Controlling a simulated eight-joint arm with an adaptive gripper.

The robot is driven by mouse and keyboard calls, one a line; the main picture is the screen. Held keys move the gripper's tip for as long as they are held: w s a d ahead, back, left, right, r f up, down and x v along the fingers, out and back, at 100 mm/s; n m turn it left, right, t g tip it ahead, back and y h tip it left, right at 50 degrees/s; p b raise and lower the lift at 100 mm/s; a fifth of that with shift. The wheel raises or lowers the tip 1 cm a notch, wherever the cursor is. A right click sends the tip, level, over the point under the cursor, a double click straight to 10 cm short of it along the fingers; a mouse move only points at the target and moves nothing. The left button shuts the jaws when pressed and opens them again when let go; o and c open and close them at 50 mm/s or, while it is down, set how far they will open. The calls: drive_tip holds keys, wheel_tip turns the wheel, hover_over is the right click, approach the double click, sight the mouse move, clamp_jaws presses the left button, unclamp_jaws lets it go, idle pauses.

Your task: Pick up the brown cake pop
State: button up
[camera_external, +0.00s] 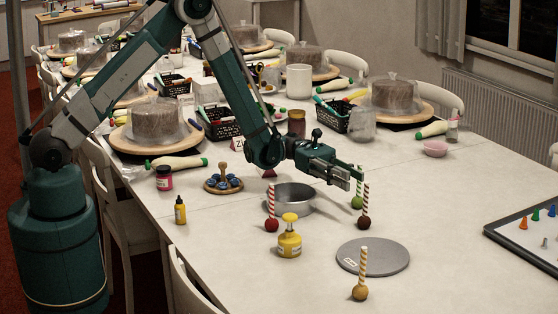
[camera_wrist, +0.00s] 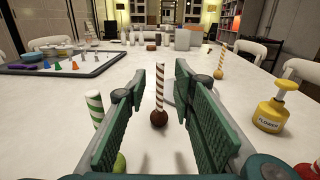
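In the wrist view, the brown cake pop (camera_wrist: 159,117) shows in the gap between my fingers, seemingly just ahead of the fingertips. My gripper (camera_external: 357,177) is open and empty, low over the table; its green fingers (camera_wrist: 161,72) are spread on either side of the stick. A green cake pop (camera_external: 357,202) stands close by the gripper; it shows left of the left finger in the wrist view (camera_wrist: 95,108).
A dark-edged tray (camera_external: 520,245) lies right. The table between gripper and tray is clear.

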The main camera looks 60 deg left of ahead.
sight(367, 185)
drive_tip(key=shift+d, duration=0.1)
drive_tip(key=shift+w+d, duration=0.15)
drive_tip(key=shift+d, duration=1)
drive_tip(key=shift+d, duration=0.1)
drive_tip(key=shift+w+d+r+b, duration=0.15)
drive_tip(key=shift+d+b, duration=0.8)
drive_tip(key=shift+d, duration=1.55)
drive_tip(key=shift+c, duration=0.4)
clamp_jaws()
